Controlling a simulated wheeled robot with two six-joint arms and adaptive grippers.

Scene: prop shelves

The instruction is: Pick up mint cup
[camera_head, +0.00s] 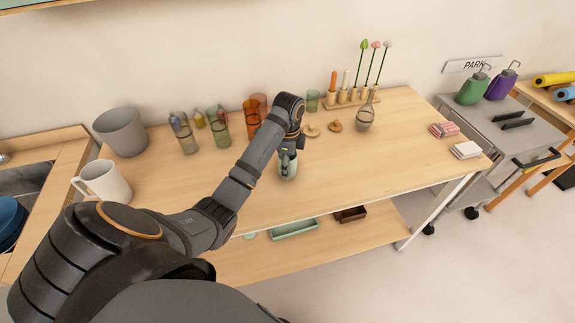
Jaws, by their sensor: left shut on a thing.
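The mint cup (288,173) is a small pale green cup on the wooden table top, near its front edge. My left gripper (288,158) reaches down from above and is shut on the cup. The gripper and wrist hide the cup's upper part. I cannot tell whether the cup's base touches the table. My right gripper is not in view.
A grey bin (121,131) and a white mug (104,181) stand at the left. Coloured glasses (219,130) stand behind my arm. A peg rack (350,99), wooden rings (312,131) and a glass flask (365,119) are behind the cup. The table's front right is mostly clear.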

